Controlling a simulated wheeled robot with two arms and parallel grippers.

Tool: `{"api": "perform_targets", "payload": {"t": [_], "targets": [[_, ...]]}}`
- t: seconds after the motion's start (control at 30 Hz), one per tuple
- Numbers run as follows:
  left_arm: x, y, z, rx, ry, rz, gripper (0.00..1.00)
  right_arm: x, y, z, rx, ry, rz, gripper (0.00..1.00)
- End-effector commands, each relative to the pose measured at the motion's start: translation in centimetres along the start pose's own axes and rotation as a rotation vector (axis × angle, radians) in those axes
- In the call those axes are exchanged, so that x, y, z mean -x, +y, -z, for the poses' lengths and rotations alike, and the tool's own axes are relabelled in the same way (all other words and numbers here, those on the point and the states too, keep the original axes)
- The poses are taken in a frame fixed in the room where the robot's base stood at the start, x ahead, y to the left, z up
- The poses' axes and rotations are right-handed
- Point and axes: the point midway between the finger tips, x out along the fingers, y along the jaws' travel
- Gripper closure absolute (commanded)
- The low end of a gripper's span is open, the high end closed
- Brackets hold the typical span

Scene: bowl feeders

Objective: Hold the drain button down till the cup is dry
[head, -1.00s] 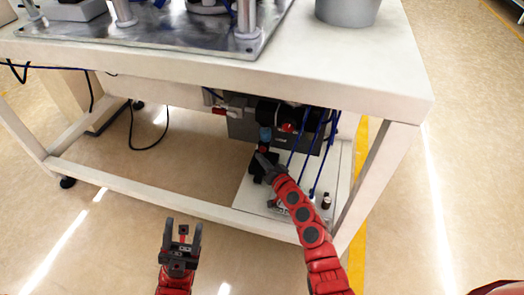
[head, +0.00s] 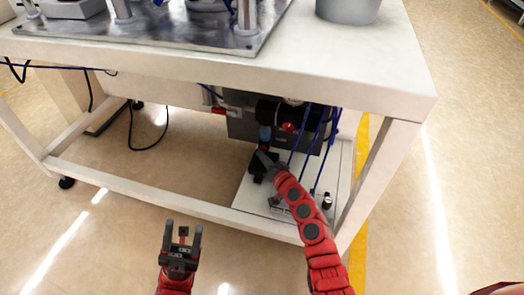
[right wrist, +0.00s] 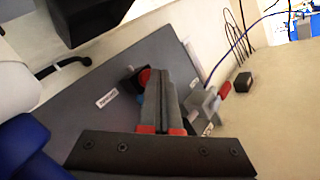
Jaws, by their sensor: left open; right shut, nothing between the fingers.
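A small blue cup (head: 265,133) hangs below a black unit under the table in the head view. A red part, probably the drain button (head: 263,149), shows just under it. My right gripper (head: 263,157) is shut and empty, right below that part. In the right wrist view its closed fingers (right wrist: 163,68) lie beside a red round button (right wrist: 145,77), with a bit of the blue cup (right wrist: 140,99) close by. I cannot tell whether they touch the button or whether liquid is in the cup. My left gripper (head: 183,234) is open and empty, in front of the table.
The table's lower rail (head: 170,199) crosses in front, and my right arm passes over it. Blue hoses (head: 321,150) hang right of the gripper. The floor at left is clear.

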Motion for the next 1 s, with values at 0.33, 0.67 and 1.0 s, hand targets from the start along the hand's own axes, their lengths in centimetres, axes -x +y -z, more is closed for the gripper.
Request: {"api": "perform_targets", "payload": {"t": [0.33,0.67,1.0], "targets": [[0.39,0.11,-0.04,0.0,0.0,0.0,0.5,-0.32,0.26,0.22,0.0,0.001,0.0,1.0],[0.6,0.18,-0.06,0.0,0.0,0.0,0.5,-0.55,0.41,0.46,0.0,0.001,0.0,1.0],[0.59,0.17,-0.06,0.0,0.0,0.0,0.5,-0.54,0.4,0.46,0.0,0.001,0.0,1.0]]}}
